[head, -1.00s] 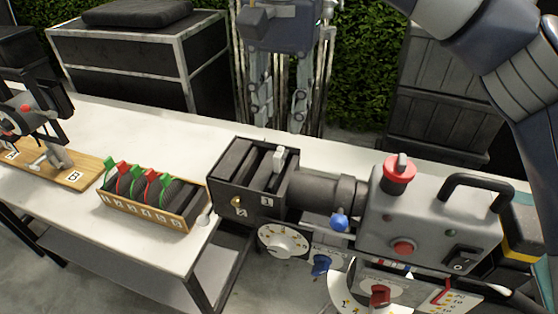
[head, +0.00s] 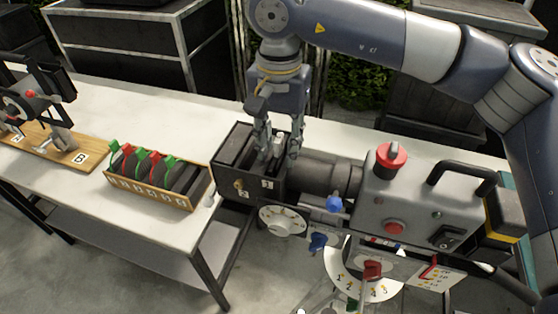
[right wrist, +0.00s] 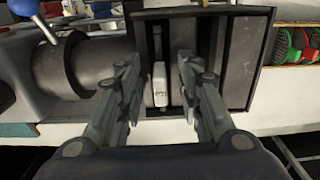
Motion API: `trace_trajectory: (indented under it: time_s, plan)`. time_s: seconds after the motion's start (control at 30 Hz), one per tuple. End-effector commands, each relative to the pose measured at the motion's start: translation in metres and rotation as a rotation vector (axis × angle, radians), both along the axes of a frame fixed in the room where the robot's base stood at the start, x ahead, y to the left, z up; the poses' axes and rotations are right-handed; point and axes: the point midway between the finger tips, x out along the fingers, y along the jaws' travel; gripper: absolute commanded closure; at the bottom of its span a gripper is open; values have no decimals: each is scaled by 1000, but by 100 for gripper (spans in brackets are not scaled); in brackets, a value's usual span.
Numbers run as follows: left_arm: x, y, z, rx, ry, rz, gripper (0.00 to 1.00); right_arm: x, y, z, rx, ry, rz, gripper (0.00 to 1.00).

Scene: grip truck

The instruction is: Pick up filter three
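A dark slotted housing (head: 232,150) sits at the left end of the grey machine. A pale tab (head: 279,137) stands up from its right slot, above a small white number label (head: 267,184) too small to read surely. In the right wrist view the tab (right wrist: 160,84) lies between my two fingers, with gaps on both sides. My right gripper (head: 278,152) is open, pointing down at the housing, its fingers on either side of the tab; it also shows in the right wrist view (right wrist: 158,62). My left gripper is not in view.
A wooden box (head: 150,193) of several dark discs with green and red handles stands on the white table (head: 120,120) at left. Further left is a wooden board (head: 50,150) marked with letters. The machine's body (head: 410,200) with knobs and a handle stands at right.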

Motion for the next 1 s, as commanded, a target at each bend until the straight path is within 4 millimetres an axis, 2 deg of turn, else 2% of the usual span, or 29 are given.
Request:
trace_trajectory:
  time_s: [0.1, 0.23, 0.27, 0.73, 0.87, 1.0]
  plan:
    - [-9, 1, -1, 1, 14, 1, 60, 0, 0, 0, 0, 0, 0, 69]
    - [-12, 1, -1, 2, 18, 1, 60, 0, 0, 0, 0, 0, 0, 98]
    - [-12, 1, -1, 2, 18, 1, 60, 0, 0, 0, 0, 0, 0, 100]
    - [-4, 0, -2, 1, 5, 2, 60, 0, 0, 4, 2, -1, -1, 100]
    - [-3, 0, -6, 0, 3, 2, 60, 1, 1, 14, 2, -4, -2, 100]
    - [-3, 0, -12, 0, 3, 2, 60, 1, 1, 34, 3, -4, -1, 100]
